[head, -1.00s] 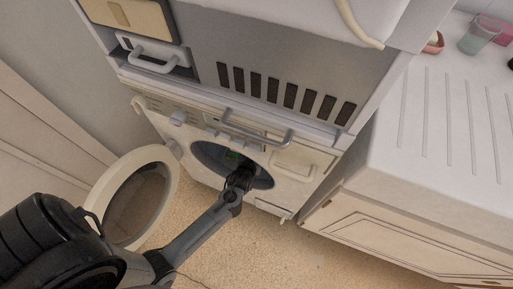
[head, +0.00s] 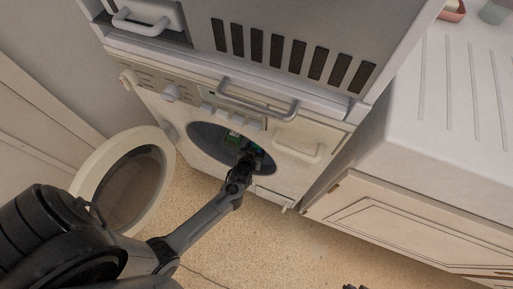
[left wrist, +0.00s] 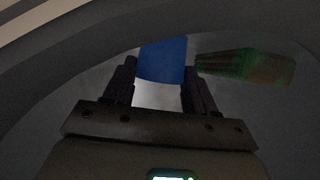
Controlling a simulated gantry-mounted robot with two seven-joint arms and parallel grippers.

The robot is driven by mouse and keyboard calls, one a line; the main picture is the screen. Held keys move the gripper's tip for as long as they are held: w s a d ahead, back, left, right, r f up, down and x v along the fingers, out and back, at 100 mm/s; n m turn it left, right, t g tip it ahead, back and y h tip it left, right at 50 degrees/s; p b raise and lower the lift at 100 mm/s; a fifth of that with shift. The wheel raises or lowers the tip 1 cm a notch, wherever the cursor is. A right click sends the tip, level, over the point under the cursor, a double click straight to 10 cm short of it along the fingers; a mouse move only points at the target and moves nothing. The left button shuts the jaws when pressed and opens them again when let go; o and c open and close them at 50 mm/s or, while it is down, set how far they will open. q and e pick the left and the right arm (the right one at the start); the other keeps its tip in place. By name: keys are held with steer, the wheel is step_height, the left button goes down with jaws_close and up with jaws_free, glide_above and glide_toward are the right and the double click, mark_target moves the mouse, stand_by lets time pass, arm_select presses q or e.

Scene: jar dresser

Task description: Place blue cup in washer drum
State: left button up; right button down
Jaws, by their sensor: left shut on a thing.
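The blue cup (left wrist: 163,60) is between the fingers of my left gripper (left wrist: 160,82) in the left wrist view. The gripper is shut on it. In the head view my left gripper (head: 247,160) reaches through the round opening of the washer drum (head: 207,140), and the cup is mostly hidden there. The drum's dark rim (left wrist: 75,60) arches over the gripper in the wrist view. A small dark part at the bottom edge of the head view may be my right gripper (head: 355,287); its fingers cannot be made out.
A green and brown bottle-like item (left wrist: 245,67) lies in the drum, just right of the cup; its green shows in the head view (head: 232,137). The washer door (head: 84,190) stands open at the left. A white-topped cabinet (head: 440,120) stands at the right.

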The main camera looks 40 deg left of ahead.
arm_select(q)
steer(key=shift+w, duration=0.1)
steer(key=o, duration=1)
steer(key=shift+f, duration=0.1)
steer(key=shift+o, duration=0.2)
steer(key=shift+r, duration=0.2)
steer(key=shift+s+d+r+p, duration=0.1)
steer(key=shift+s+r+p, duration=0.1)
steer(key=shift+s+p, duration=0.1)
steer(key=s+d+r+m+g+h+p, duration=0.2)
steer(key=s+d+r+m+g+p, duration=0.1)
steer(key=s+r, duration=0.8)
steer(key=s+d+r+m+g+h+p, duration=0.2)
steer(key=s+d+r+m+g+p, duration=0.1)
steer(key=s+r, duration=0.7)
step_height(320, 180, up, 3)
steer(key=shift+s+d+g+h, duration=0.35)
steer(key=shift+d+g, duration=0.4)
steer(key=shift+g, duration=0.15)
